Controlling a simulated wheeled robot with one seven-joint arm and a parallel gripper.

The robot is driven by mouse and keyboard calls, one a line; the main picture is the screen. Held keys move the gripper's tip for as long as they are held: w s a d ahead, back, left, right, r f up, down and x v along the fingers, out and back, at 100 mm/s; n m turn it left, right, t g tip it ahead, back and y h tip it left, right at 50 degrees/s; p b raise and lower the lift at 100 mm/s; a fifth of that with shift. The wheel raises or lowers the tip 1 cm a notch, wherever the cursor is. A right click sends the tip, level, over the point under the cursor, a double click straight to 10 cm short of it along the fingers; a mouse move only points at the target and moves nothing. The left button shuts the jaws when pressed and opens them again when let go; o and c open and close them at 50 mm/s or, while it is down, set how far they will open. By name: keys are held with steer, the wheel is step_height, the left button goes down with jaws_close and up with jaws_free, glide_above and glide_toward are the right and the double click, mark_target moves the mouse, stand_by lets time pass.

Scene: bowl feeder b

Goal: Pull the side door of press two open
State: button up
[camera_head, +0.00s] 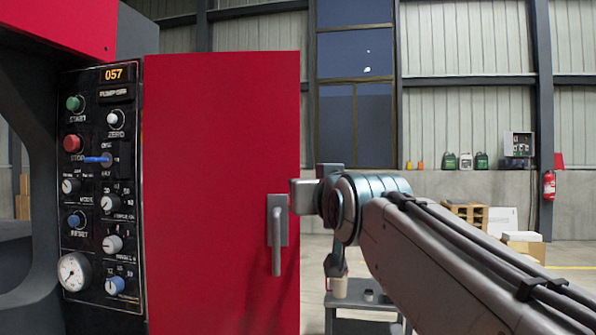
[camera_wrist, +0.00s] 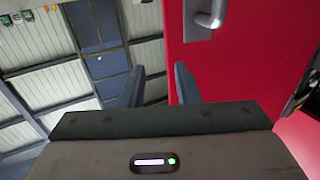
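The red side door (camera_head: 210,190) of the press stands upright right of the control panel, and its right edge is free against the hall behind. A grey lever handle (camera_head: 277,235) hangs down near that edge. In the wrist view the door (camera_wrist: 245,65) fills the right side, with the handle (camera_wrist: 205,18) at the top. My gripper (camera_head: 303,196) is just right of the handle, at the door's edge. In the wrist view my gripper (camera_wrist: 160,75) is open, its fingers apart on either side of the door's edge line. I cannot tell whether they touch the door.
The control panel (camera_head: 102,190) with knobs, buttons and a gauge is left of the door. A small dark cart (camera_head: 362,298) with cups stands behind, below my arm. Pallets and boxes (camera_head: 470,214) and a fire extinguisher (camera_head: 549,186) are far back at the wall.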

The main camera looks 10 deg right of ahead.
steer(key=shift+s+d+r+p, duration=0.1)
steer(key=shift+s+d+r, duration=0.15)
steer(key=shift+d+r, duration=0.35)
steer(key=shift+s+d+r+p, duration=0.2)
steer(key=shift+d+r, duration=0.15)
steer(key=shift+d, duration=0.5)
steer(key=shift+s+d+r+p, duration=0.1)
steer(key=shift+s+d+r, duration=0.15)
steer(key=shift+d+r, duration=0.35)
steer(key=shift+d+f, duration=0.15)
